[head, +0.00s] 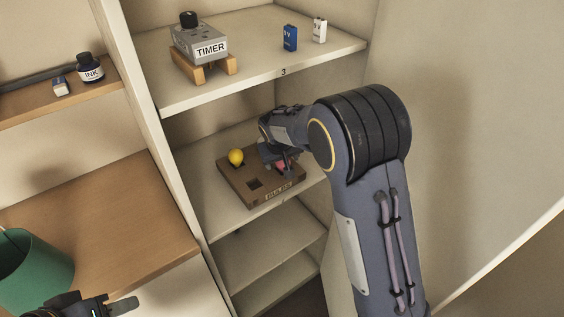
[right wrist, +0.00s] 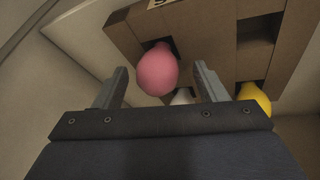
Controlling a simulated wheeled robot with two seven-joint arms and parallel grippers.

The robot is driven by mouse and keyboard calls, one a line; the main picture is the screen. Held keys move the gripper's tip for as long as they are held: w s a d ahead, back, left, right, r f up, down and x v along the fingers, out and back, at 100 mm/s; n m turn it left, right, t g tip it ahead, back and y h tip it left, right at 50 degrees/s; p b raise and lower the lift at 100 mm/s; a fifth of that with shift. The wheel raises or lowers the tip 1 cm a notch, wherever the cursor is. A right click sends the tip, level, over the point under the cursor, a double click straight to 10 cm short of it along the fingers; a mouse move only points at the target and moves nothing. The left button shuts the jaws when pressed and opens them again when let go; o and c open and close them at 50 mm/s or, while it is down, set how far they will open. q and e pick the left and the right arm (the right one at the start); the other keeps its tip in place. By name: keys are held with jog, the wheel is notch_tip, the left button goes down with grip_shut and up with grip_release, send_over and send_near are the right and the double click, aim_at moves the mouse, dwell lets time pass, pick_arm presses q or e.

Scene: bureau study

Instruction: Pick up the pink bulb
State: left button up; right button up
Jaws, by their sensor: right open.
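The pink bulb (right wrist: 158,70) sits in a square socket of the brown bulb box, upright in its hole as far as I can see. In the head view only a bit of the pink bulb (head: 281,166) shows beside my right gripper (head: 279,157), which is over the box. In the right wrist view my right gripper (right wrist: 158,88) is open, with one finger on each side of the pink bulb and visible gaps. The bulb box (head: 235,190) stands on a cabinet shelf. My left gripper (head: 118,305) is at the bottom left of the head view; its opening is unclear.
A yellow bulb (head: 236,157) sits in the same box, and a whitish bulb (right wrist: 183,97) shows behind the pink one. A green bin (head: 33,268) stands at the lower left. Cabinet walls enclose the shelf.

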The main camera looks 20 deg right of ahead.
jog(key=shift+d+f, duration=0.15)
jog(key=shift+f, duration=0.05)
jog(key=shift+w, duration=0.1)
jog(key=c, duration=1.1)
jog(key=shift+r, duration=0.1)
